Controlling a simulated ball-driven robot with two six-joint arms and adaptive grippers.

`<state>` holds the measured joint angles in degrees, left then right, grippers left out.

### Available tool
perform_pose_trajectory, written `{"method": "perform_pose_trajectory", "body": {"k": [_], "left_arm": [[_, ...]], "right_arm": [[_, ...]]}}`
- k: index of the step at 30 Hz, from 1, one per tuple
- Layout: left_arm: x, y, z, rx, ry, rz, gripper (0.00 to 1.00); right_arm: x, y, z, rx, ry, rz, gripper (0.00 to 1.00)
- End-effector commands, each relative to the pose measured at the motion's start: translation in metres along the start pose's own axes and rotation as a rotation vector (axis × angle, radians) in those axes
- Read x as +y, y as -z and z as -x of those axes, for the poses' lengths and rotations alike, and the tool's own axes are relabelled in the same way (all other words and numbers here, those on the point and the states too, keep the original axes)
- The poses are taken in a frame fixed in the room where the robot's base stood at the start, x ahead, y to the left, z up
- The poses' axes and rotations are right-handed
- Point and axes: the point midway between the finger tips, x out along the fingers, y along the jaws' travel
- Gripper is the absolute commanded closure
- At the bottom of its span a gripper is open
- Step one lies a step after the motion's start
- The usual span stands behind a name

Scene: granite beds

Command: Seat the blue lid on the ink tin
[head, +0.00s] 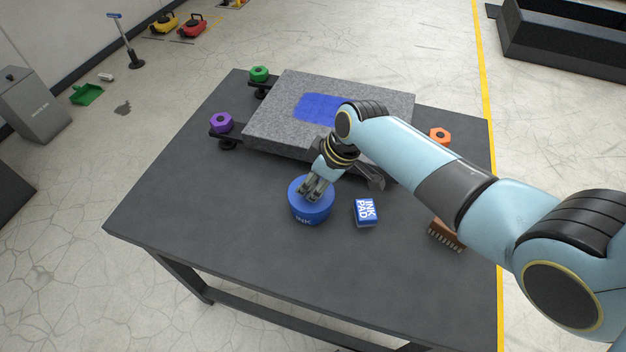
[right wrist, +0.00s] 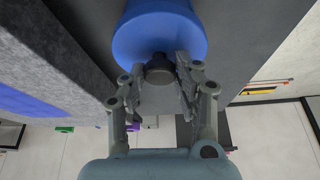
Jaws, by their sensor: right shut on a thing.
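The ink tin (head: 304,220), blue and marked INK, stands upright near the middle of the dark table. The round blue lid (head: 297,191) is over its top, with no clear gap between them in the head view; whether it sits fully down I cannot tell. My right gripper (head: 314,190) comes down from above and is shut on the lid's knob. In the right wrist view, the gripper (right wrist: 158,82) has its fingers on either side of the dark knob (right wrist: 159,66) below the blue lid (right wrist: 165,30). My left gripper is not in view.
An ink pad box (head: 366,212) lies just right of the tin. A granite plate (head: 270,119) with a blue patch stands behind. Green (head: 259,74), purple (head: 221,122) and orange (head: 439,135) nuts sit around it. A brown brush (head: 446,236) is under my arm. The front left table is clear.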

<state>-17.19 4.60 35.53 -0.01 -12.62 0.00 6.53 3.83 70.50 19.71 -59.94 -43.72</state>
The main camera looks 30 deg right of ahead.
Motion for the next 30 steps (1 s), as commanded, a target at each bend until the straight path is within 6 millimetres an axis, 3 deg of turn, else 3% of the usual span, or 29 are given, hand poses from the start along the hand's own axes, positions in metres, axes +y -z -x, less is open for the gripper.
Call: {"method": "perform_pose_trajectory", "body": {"k": [30], "left_arm": [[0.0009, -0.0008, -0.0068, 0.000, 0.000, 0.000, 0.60]], "right_arm": [[0.0002, -0.0031, -0.0089, 0.001, 0.000, 0.000, 0.96]]}}
